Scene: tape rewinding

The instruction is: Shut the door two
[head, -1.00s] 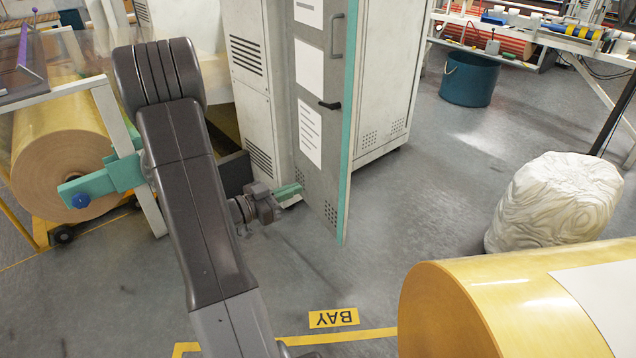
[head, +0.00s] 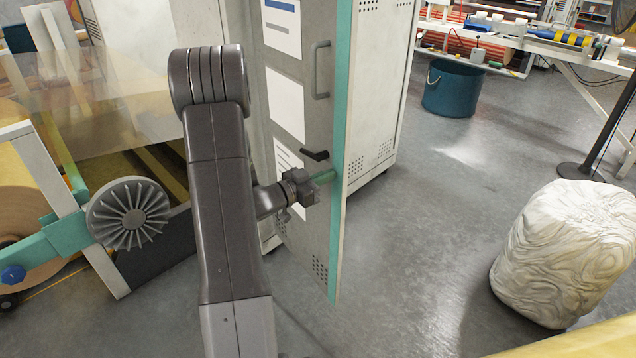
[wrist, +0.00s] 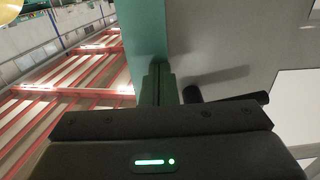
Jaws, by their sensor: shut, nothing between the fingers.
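A grey cabinet door (head: 296,115) with white papers, a teal edge (head: 340,150), a grey pull handle and a black lever handle (head: 314,155) stands swung out from a white cabinet (head: 385,70). I see no number on it. My gripper (head: 326,177) is shut and empty, its green fingers at the door's face, just below the lever and close to the teal edge. In the wrist view the fingers (wrist: 157,85) point at the border of the teal edge and grey panel, left of the lever (wrist: 228,98). I cannot tell whether they touch.
A film machine with a finned grey wheel (head: 130,215) stands close on the left. A white wrapped bundle (head: 565,250) is on the floor at right, and a yellow roll edge (head: 590,342) lies at bottom right. A blue bucket (head: 453,88) stands behind.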

